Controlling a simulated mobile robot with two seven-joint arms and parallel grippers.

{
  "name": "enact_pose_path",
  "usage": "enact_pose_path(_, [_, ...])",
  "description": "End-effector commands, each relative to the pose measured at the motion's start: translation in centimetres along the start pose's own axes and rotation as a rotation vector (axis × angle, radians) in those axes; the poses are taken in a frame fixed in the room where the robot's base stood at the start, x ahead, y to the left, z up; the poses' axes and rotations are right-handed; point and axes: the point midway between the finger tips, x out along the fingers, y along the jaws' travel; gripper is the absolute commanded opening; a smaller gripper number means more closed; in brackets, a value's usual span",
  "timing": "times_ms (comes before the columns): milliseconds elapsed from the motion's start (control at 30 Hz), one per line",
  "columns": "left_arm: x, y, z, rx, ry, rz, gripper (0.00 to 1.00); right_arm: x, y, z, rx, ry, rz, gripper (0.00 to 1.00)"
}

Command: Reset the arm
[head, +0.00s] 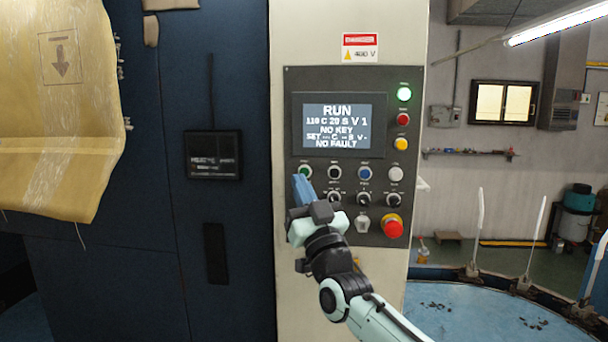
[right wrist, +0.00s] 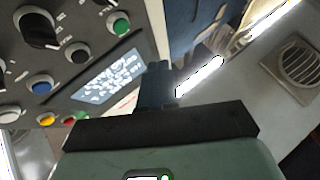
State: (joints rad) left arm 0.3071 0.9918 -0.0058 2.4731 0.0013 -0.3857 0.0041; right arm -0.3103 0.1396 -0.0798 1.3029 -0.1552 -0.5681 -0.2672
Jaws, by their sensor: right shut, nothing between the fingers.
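My right gripper (head: 299,180) is shut and empty in front of the control panel (head: 415,130). Its blue fingers point up just below the green button (head: 305,172); whether they touch the panel I cannot tell. In the right wrist view, the shut dark fingers (right wrist: 157,82) stand apart from the green button (right wrist: 119,24). The screen (head: 337,113) reads RUN, NO KEY and NO FAULT. My left gripper is not in view.
The panel also carries black, blue and white buttons, knobs, and a red mushroom button (head: 392,228). A lit green lamp (head: 404,93) sits above red and yellow ones. A yellowish sheet (head: 60,130) hangs left; a blue round table (head: 480,310) lies right.

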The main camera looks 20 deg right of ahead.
Motion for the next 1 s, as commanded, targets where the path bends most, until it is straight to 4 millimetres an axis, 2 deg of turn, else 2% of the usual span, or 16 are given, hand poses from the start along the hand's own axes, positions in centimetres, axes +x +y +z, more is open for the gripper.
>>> enact_pose_path(367, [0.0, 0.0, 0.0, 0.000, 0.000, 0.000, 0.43, 0.0, 0.0, 0.1, 0.000, -0.001, 0.000, 0.00])
enact_pose_path(467, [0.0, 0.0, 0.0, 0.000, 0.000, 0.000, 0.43, -0.1, -0.2, 1.1, 0.001, -0.020, -0.004, 0.00])
enact_pose_path(500, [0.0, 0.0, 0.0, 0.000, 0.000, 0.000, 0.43, -0.2, -0.4, 2.3, 0.002, -0.040, -0.008, 0.00])
enact_pose_path(567, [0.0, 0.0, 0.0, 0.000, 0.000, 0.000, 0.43, -0.6, -0.9, 4.8, 0.006, -0.087, -0.015, 0.00])
enact_pose_path(667, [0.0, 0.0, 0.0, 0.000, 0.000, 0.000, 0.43, -2.0, -1.7, 11.0, 0.019, -0.202, -0.031, 0.00])
enact_pose_path(700, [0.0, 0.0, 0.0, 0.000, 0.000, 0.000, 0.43, -2.9, -2.1, 13.9, 0.024, -0.258, -0.037, 0.00])
enact_pose_path(767, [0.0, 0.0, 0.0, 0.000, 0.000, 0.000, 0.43, -4.5, -2.6, 18.3, 0.034, -0.344, -0.045, 0.00])
enact_pose_path(800, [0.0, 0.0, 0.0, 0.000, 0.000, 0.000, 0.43, -5.7, -2.9, 21.1, 0.042, -0.401, -0.048, 0.00])
enact_pose_path(867, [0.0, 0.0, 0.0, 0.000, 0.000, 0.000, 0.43, -7.9, -3.2, 25.3, 0.055, -0.487, -0.052, 0.00])
enact_pose_path(900, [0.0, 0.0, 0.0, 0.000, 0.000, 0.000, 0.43, -9.5, -3.5, 27.9, 0.064, -0.545, -0.054, 0.00])
enact_pose_path(967, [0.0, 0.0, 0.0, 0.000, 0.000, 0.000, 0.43, -12.1, -3.7, 31.7, 0.079, -0.633, -0.054, 0.00])
enact_pose_path(1000, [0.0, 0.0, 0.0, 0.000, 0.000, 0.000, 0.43, -14.1, -3.9, 34.1, 0.090, -0.692, -0.053, 0.00])
